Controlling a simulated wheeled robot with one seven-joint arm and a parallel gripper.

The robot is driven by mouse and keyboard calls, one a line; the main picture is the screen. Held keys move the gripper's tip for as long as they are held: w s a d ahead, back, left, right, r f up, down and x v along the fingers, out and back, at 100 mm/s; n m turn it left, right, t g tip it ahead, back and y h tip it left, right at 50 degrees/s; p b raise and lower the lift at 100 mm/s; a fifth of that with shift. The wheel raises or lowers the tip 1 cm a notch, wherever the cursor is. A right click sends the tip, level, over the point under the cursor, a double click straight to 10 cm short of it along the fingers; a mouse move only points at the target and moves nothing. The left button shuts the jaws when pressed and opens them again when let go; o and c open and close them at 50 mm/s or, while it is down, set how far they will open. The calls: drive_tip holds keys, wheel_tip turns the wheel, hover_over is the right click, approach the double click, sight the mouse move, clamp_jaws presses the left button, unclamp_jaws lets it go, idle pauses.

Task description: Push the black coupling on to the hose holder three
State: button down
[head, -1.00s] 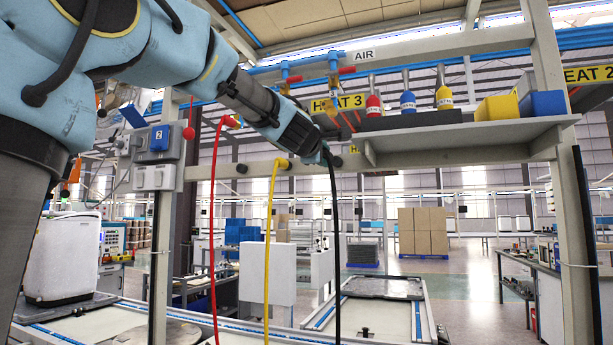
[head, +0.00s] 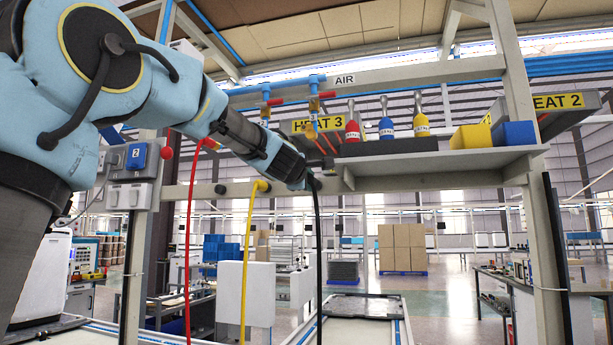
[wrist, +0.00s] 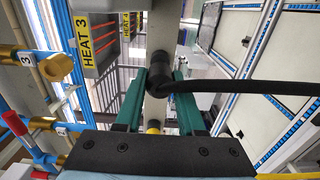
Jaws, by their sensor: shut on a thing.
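My gripper (wrist: 160,78) has green fingers and is shut on the black coupling (wrist: 158,82), with a black hose bending away to the right. In the head view my gripper (head: 306,180) is at the grey cross beam (head: 400,172), below the HEAT 3 sign. The black hose (head: 318,250) hangs straight down from it. Hose holder three is hidden behind my gripper in the head view. In the wrist view the coupling's far end is close to the grey beam; I cannot tell whether it is seated on the holder.
Left along the beam are a yellow coupling with its hose (head: 247,250), a black peg (head: 220,188) and a red hose (head: 188,230). A shelf (head: 430,163) with bottles and bins stands to the right.

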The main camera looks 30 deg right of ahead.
drive_tip(key=shift+p+x, duration=0.3)
drive_tip(key=shift+x, duration=0.65)
drive_tip(key=shift+w+d, duration=0.3)
idle(1.7)
drive_tip(key=shift+c, duration=2.2)
unclamp_jaws()
drive_tip(key=b+v, duration=0.3)
drive_tip(key=v, duration=0.7)
drive_tip(key=shift+s+a+b, duration=0.25)
drive_tip(key=shift+b, duration=0.15)
